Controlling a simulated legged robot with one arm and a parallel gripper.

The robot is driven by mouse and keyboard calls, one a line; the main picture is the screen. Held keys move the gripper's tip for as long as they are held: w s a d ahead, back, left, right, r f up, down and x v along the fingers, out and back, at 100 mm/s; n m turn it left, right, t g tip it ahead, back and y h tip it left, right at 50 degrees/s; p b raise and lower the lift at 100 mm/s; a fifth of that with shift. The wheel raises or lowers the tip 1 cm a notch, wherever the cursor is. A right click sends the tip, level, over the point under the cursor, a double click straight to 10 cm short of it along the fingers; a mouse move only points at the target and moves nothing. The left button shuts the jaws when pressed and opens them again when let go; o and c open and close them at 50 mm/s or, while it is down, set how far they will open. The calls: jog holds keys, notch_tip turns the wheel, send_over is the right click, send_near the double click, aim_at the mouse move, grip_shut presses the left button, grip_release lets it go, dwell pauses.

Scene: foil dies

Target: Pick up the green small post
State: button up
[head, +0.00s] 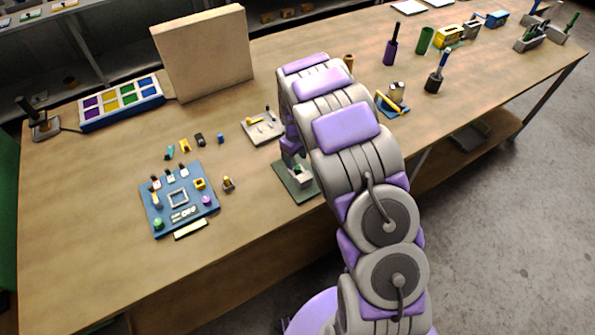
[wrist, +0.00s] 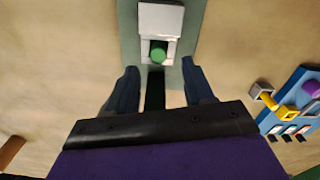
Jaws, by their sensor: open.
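The green small post (wrist: 158,52) shows in the wrist view as a short green cylinder at the near end of a pale grey block (wrist: 161,17). The block rests on a dark green mat (wrist: 128,30), which also shows in the head view (head: 290,186). My gripper (wrist: 158,80) is open, its two dark fingers spread to either side just short of the post in the picture. Nothing is between them except a dark strip or shadow.
A blue board (head: 170,228) with several small parts lies left of the mat. A pale tray (head: 263,127) lies behind it. A tall tan panel (head: 205,55) stands at the back. Bare tabletop lies at the front left.

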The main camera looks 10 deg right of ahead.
aim_at(297, 168)
jog(key=f, duration=0.4)
jog(key=shift+s+d+f+b, duration=0.2)
jog(key=shift+f+b, duration=0.1)
jog(key=shift+b, duration=0.1)
jog(key=shift+d, duration=0.35)
jog(key=shift+c, duration=1)
jog(key=shift+a, duration=0.55)
jog(key=c, duration=0.4)
jog(key=shift+d, duration=0.1)
jog(key=c, duration=0.3)
jog(key=shift+d, duration=0.2)
grip_shut()
